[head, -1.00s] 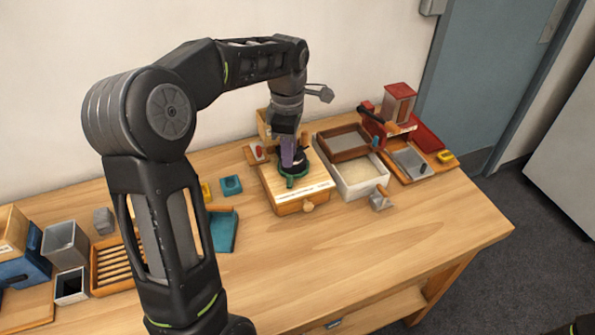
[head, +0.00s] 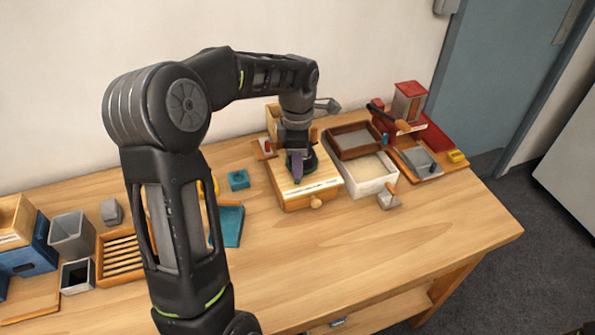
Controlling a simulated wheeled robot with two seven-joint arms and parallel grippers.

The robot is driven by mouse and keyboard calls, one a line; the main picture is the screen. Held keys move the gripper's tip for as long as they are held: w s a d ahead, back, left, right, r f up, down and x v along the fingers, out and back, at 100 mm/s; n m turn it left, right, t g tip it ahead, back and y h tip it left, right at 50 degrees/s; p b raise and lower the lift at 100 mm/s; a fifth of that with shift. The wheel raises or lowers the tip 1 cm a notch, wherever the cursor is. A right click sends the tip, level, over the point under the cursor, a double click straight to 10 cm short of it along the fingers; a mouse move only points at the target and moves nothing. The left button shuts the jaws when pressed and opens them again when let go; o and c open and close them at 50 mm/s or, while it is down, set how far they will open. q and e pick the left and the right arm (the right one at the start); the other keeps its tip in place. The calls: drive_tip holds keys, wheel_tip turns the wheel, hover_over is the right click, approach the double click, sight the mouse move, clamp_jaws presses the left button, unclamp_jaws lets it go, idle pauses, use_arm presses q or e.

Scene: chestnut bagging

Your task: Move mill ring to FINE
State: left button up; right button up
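The mill is a light wooden box (head: 323,187) with a round front knob, standing at the back middle of the table. Its dark green ring (head: 311,160) sits on top, mostly hidden behind my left gripper. My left gripper (head: 297,178) comes down from above onto the mill's top, at the ring's front left. Its purple-grey fingers point down and look close together. I cannot tell whether they hold part of the ring. The scale marks on the mill's top are too small to read. My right gripper is not in view.
Right of the mill stand a white bin (head: 371,184), a brown-framed sieve (head: 354,140) and a red-topped device (head: 409,102). A teal block (head: 239,180) and teal tray (head: 229,225) lie to its left. The table front is clear.

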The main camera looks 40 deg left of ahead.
use_arm(q)
wheel_tip(320, 180, down, 2)
drive_tip(key=shift+f+b, duration=0.25)
drive_tip(key=shift+b, duration=0.25)
clamp_jaws()
idle(1.1)
